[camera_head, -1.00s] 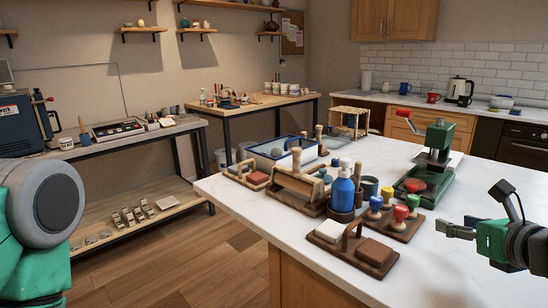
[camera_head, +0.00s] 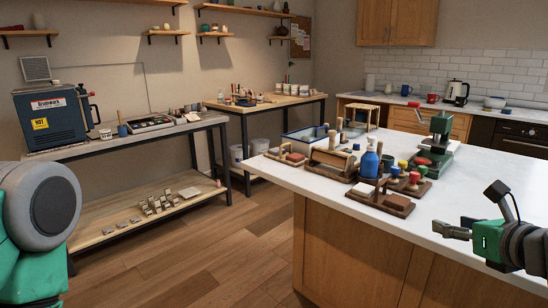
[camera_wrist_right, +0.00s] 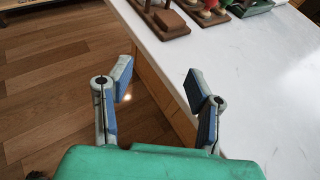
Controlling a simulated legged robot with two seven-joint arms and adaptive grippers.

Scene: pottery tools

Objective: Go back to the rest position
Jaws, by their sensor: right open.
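My right gripper (camera_head: 452,228) is at the right of the head view, near the front edge of the white counter (camera_head: 470,195). In the right wrist view my right gripper (camera_wrist_right: 157,85) has its two blue-padded fingers spread apart with nothing between them. It is over the counter's edge, with wood floor below on the left. Part of my left arm (camera_head: 40,205) shows at the left of the head view; its gripper is out of view.
The counter carries a blue bottle (camera_head: 369,163), wooden trays with stamps (camera_head: 408,184), and a green press (camera_head: 437,145). A workbench (camera_head: 150,133) with a blue machine (camera_head: 48,118) stands left. The counter's right part and the floor (camera_head: 200,255) are clear.

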